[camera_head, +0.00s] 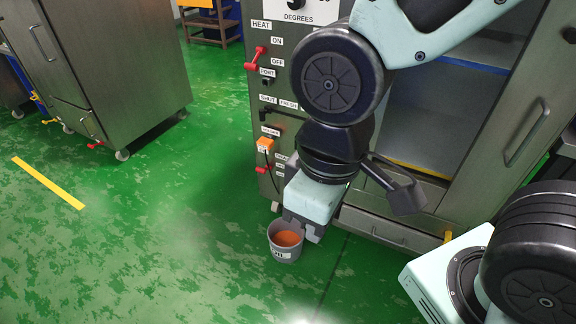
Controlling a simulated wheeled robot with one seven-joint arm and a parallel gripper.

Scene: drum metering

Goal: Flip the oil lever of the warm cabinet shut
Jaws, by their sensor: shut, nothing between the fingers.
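The warm cabinet (408,125) is the grey metal cabinet with a dial panel at the middle of the view. Low on its panel, a small red lever (262,170) sits beside small labels too blurred to read; I cannot tell for sure that it is the oil lever. A grey bucket (283,254) with orange-brown liquid and a label partly reading OIL stands on the floor below. My gripper (302,227) points down, shut and empty, in front of the cabinet's lower part, just above and right of the bucket. My arm hides part of the panel.
A drawer (385,229) is below. Another metal cabinet (110,60) stands at left. The green floor (150,240) between is clear.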

